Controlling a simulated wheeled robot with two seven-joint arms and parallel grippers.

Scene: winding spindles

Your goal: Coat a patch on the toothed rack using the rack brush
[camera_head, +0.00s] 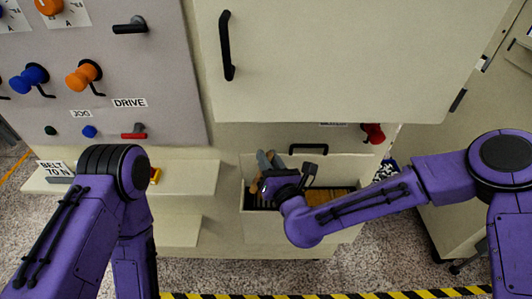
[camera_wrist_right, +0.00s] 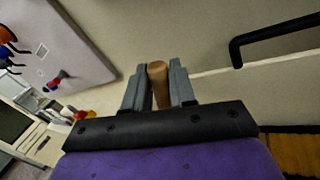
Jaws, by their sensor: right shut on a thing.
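My right gripper (camera_head: 267,160) is over the left part of an open cream drawer (camera_head: 300,233). In the right wrist view its grey fingers (camera_wrist_right: 158,88) are shut on a brown wooden handle (camera_wrist_right: 158,80), which looks like the rack brush's. The brush's bristle end is hidden. A little brown shows below the gripper in the head view, too small to make out. I cannot clearly pick out the toothed rack; dark and yellow-brown ribbed contents (camera_head: 328,195) show in the drawer, partly behind my right arm. My left gripper is out of view.
A large cream panel (camera_head: 345,60) with a black handle (camera_head: 227,45) rises above the drawer. A grey control panel (camera_head: 110,50) with knobs is at the left. A cream shelf (camera_head: 190,178) is left of the drawer. A red knob (camera_head: 374,133) is at the right.

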